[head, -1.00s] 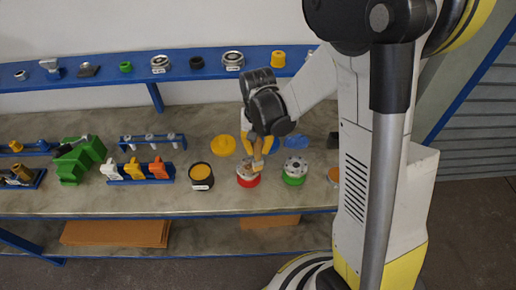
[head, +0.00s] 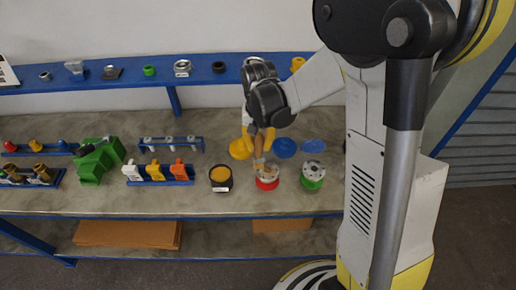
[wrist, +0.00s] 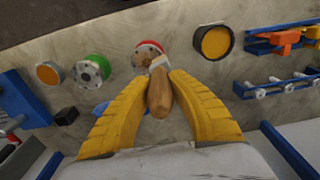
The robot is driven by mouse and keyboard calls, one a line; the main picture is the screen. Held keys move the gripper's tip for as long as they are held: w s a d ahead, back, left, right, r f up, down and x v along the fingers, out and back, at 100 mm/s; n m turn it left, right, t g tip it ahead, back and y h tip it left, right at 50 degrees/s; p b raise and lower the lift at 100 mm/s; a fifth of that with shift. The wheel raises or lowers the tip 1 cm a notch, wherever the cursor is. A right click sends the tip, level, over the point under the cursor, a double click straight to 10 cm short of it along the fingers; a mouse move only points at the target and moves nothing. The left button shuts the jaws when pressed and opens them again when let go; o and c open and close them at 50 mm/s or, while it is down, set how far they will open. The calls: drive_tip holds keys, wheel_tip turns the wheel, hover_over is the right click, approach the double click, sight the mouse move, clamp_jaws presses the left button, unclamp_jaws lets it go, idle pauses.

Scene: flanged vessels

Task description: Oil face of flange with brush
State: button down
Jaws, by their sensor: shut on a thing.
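My gripper (head: 258,138) is shut on a brush with a wooden handle (wrist: 159,92). Its yellow fingers clasp the handle from both sides. The brush points down at the red flanged vessel (head: 267,184), which stands on the bench. In the wrist view the brush's far end overlaps the red-rimmed vessel (wrist: 147,48) and hides part of its face. I cannot tell if the bristles touch the face. A black pot of yellow-orange oil (head: 220,178) stands left of the red vessel; it also shows in the wrist view (wrist: 215,42).
A green flanged vessel (head: 313,174) stands close to the right of the red one. A blue rack with coloured handles (head: 158,172) and a green block (head: 98,160) stand left. The front bench strip is clear.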

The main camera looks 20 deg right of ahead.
drive_tip(key=shift+w+a+r+p, duration=0.1)
drive_tip(key=shift+r+p, duration=0.35)
drive_tip(key=shift+r, duration=0.5)
drive_tip(key=shift+r+p, duration=0.9)
drive_tip(key=shift+r, duration=0.55)
